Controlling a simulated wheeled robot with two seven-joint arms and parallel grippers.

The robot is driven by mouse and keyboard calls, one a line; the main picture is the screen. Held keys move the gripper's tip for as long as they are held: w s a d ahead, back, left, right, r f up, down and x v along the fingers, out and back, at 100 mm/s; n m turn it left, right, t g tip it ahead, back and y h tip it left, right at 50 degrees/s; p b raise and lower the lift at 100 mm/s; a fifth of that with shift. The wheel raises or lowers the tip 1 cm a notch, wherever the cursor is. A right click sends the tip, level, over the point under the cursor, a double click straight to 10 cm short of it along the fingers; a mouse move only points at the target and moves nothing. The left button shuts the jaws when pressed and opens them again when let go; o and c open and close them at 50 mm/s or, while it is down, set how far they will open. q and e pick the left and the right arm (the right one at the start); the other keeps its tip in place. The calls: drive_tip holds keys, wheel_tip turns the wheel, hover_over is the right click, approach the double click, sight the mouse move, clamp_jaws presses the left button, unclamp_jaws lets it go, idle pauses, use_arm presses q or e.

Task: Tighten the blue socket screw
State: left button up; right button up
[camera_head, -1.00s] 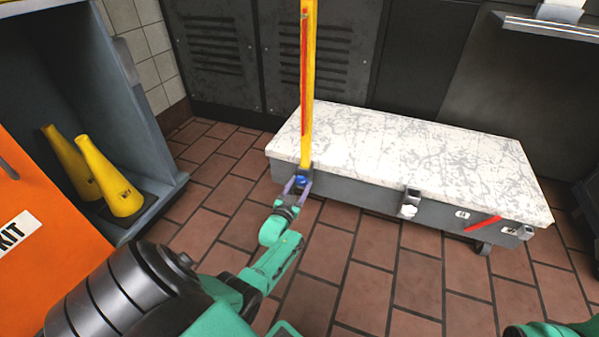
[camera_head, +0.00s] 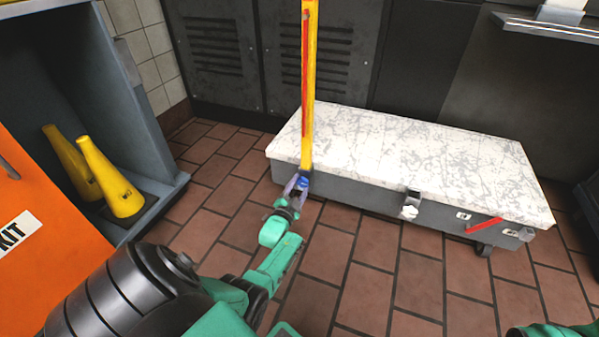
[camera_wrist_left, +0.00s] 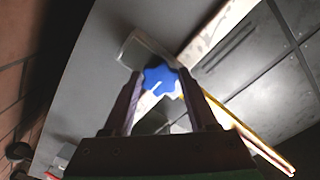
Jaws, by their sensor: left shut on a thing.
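The blue socket screw (camera_head: 303,183) sits at the foot of the upright yellow pole, at the near left edge of the white-topped box. In the left wrist view the blue screw (camera_wrist_left: 160,80) shows as a lobed knob between my fingers, in front of a grey bracket. My left gripper (camera_head: 297,186) is shut on the blue screw, one finger on each side of it. It also shows in the left wrist view (camera_wrist_left: 162,92). Of my right arm only a green part shows at the bottom right corner; its gripper is out of view.
The grey box with a scratched white top (camera_head: 420,160) stands on the tiled floor. The yellow pole (camera_head: 308,90) with a red strip rises from its left end. Yellow cones (camera_head: 112,185) sit in a cabinet at left. Brown floor (camera_head: 370,270) is free in front.

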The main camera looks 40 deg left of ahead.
idle(0.3)
use_arm(q)
drive_tip(key=o, duration=1.4)
drive_tip(key=shift+s, duration=0.1)
